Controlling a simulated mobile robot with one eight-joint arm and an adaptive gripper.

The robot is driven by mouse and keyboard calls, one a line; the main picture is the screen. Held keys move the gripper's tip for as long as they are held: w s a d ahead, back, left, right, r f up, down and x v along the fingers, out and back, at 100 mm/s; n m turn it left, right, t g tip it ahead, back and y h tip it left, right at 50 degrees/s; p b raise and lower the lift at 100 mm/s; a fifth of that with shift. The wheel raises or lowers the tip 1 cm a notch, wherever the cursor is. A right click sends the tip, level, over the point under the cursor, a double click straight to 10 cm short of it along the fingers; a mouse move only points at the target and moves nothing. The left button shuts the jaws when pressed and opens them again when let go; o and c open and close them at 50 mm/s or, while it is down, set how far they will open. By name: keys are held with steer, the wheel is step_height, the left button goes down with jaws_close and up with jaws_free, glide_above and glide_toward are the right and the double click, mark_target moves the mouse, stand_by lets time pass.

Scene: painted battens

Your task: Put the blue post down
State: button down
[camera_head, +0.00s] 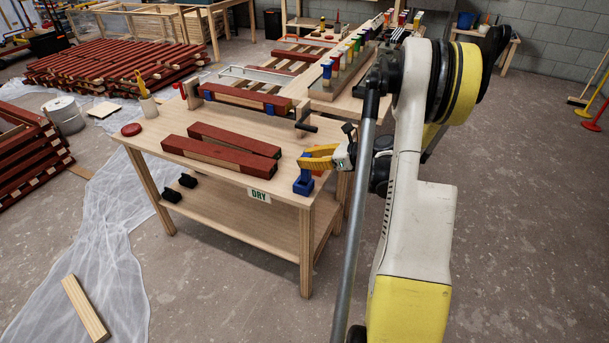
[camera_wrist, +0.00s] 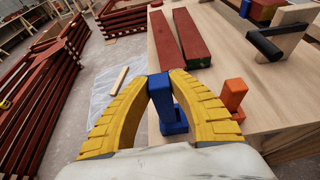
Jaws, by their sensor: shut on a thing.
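My gripper (camera_head: 322,158) has yellow fingers and is shut on the blue post (camera_head: 304,180) near its top. In the wrist view the fingertips (camera_wrist: 161,76) close on the upper part of the blue post (camera_wrist: 160,92), and its wider blue foot (camera_wrist: 175,122) shows below. The post looks upright at the front right corner of the wooden table (camera_head: 225,135). I cannot tell whether its foot touches the tabletop. An orange post (camera_wrist: 234,94) stands on the table just right of it in the wrist view.
Two red-painted battens (camera_head: 220,155) lie on the table left of my gripper. A "DRY" label (camera_head: 259,196) is on the table's front edge. Another red batten (camera_head: 245,97) sits in a holder behind. Bare tabletop lies between the battens and my gripper.

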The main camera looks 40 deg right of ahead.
mark_target(304, 169)
steer(key=shift+w+f, duration=0.5)
steer(key=shift+w, duration=0.2)
step_height(304, 169, down, 4)
steer(key=b, duration=0.2)
steer(key=shift+d+b, duration=0.1)
steer(key=shift+b, duration=0.25)
steer(key=shift+r, duration=0.15)
steer(key=shift+f, duration=0.2)
steer(key=c, duration=1.3)
jaws_free()
